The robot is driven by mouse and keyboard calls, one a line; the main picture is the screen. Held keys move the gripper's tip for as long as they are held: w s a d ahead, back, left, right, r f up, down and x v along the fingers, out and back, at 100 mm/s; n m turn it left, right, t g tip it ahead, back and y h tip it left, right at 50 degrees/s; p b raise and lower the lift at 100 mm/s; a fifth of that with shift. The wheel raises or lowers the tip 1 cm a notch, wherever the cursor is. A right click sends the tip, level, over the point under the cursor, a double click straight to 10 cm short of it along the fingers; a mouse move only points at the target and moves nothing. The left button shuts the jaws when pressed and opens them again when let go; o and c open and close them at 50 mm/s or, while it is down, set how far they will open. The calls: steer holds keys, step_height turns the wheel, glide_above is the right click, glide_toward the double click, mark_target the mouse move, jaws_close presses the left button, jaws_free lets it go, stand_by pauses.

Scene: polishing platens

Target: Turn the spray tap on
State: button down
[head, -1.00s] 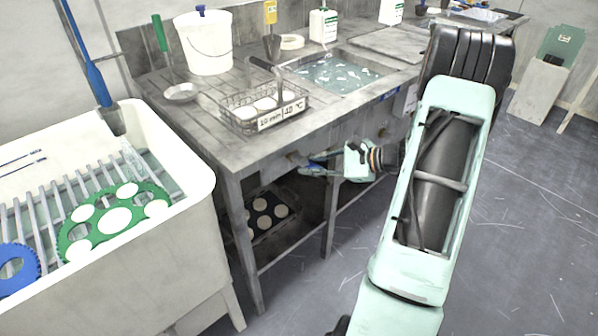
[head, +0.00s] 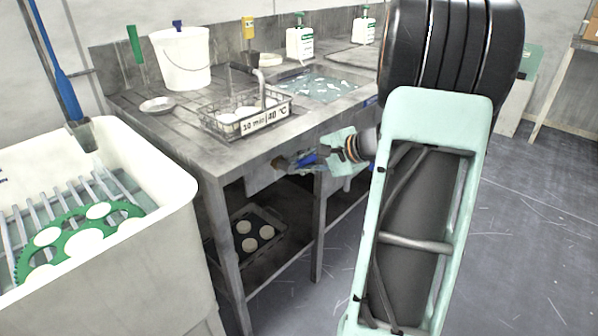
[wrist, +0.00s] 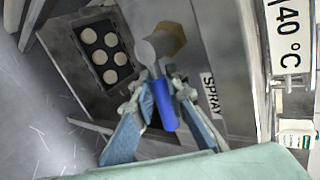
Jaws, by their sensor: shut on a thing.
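The spray tap (wrist: 163,104) has a blue lever on a grey round body, with a brass-coloured fitting behind it. It sits on the grey front panel of the bench, beside a label reading SPRAY (wrist: 210,95). In the wrist view my gripper (wrist: 160,88) has its fingers on both sides of the lever, shut on it near the tap body. The lever's free end points toward the bottom of the wrist view. In the head view my gripper (head: 297,161) is at the bench front, below the worktop edge, and partly hides the tap.
The bench (head: 150,115) carries a wire basket (head: 215,125) labelled 10 min 40 °C, a white bucket (head: 182,62) and a water-filled sink (head: 325,88). A tray with white discs (head: 232,222) lies on the lower shelf. A white tub (head: 175,190) stands at left.

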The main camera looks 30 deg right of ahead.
stand_by(0.4)
steer(key=c, duration=2.2)
jaws_free()
steer(key=v, duration=1.2)
steer(key=shift+r, duration=0.1)
